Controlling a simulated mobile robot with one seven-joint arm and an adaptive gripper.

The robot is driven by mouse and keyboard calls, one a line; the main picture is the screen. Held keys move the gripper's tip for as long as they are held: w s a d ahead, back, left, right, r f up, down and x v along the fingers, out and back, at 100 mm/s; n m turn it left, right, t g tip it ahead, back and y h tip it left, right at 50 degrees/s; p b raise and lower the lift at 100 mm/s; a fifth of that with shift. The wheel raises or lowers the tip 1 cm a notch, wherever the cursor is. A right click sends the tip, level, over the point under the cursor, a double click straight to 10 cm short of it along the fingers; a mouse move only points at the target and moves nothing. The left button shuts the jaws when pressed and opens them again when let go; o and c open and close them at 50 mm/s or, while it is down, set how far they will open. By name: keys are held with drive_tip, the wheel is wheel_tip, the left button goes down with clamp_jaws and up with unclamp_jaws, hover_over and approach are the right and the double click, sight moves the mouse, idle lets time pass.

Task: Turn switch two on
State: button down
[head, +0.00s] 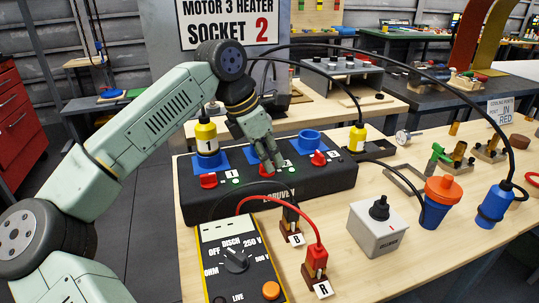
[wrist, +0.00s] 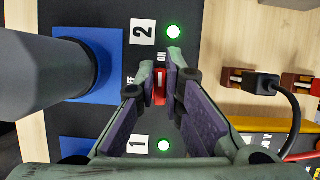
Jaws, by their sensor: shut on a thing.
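The black socket box (head: 330,180) stands on the bench, with red switches and blue sockets on its top. My gripper (head: 272,167) reaches down onto its middle switch. In the wrist view my gripper (wrist: 163,88) is shut on a red switch (wrist: 160,88), between the OFF and ON marks. The label 2 (wrist: 143,32) and a lit green lamp (wrist: 174,32) are beyond the fingertips. The label 1 (wrist: 137,145) and another lit green lamp (wrist: 163,146) are on the near side. The fingers hide part of the switch, so its exact angle is unclear.
A yellow plug marked 1 (head: 206,135) stands in the left socket; the right blue socket (head: 309,138) is empty. A yellow multimeter (head: 240,262), a grey dial box (head: 378,232) and an orange-topped blue plug (head: 440,205) stand in front and right. Cables arch over the bench.

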drive_tip(key=shift+r+m, duration=0.1)
drive_tip(key=shift+m, duration=0.3)
drive_tip(key=c, duration=1.7)
unclamp_jaws()
drive_tip(key=v, duration=1.2)
drive_tip(key=shift+w, duration=0.15)
